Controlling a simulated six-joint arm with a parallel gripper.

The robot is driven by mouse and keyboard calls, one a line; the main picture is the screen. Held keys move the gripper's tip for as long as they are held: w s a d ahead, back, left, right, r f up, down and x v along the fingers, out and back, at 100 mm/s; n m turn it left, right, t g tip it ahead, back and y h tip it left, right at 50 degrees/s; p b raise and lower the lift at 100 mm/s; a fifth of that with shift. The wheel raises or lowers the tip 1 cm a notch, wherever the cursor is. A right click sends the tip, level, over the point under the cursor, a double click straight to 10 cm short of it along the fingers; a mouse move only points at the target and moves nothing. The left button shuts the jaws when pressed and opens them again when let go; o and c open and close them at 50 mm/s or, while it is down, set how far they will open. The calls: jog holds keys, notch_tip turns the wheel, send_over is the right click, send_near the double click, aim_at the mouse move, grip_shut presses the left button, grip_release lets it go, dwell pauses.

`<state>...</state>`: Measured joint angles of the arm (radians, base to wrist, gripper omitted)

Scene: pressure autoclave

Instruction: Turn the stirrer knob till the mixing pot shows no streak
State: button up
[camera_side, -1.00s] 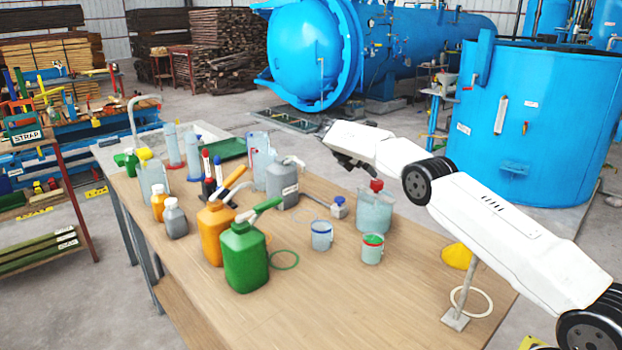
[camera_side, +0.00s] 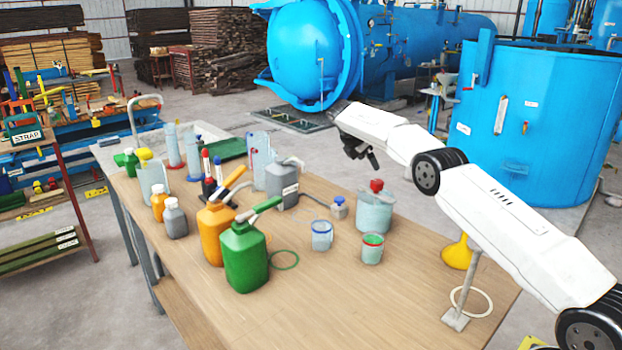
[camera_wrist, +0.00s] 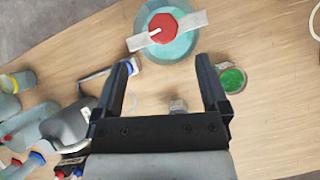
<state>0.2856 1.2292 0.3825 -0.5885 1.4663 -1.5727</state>
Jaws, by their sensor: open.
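The mixing pot (camera_side: 374,217) is a pale blue-green vessel towards the right of the table, with the red stirrer knob (camera_side: 376,185) on top. In the wrist view the knob (camera_wrist: 164,28) is a red, many-sided cap with a white pointer line, on a pale bar across the pot's mouth (camera_wrist: 180,47). The liquid looks teal; I cannot make out a streak. My gripper (camera_side: 362,155) is above the pot and apart from the knob. In the wrist view its jaws (camera_wrist: 161,66) are open and empty, and the knob lies beyond the tips.
Beside the pot stand a cup with green contents (camera_side: 372,249), a blue-rimmed cup (camera_side: 321,236) and a small blue-capped bottle (camera_side: 339,208). A grey jug (camera_side: 282,185) and several bottles fill the left. A yellow funnel (camera_side: 457,254) hangs at a stand on the right. The front tabletop is mostly clear.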

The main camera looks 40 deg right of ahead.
jog(key=f+y, duration=0.1)
jog(key=y, duration=0.1)
jog(key=m+t+y, duration=0.6)
jog(key=m+t, duration=0.4)
jog(key=m, duration=0.4)
send_near(377, 181)
jog(key=shift+x, duration=1.15)
jog(key=shift+f, duration=0.1)
jog(key=shift+x, duration=3.8)
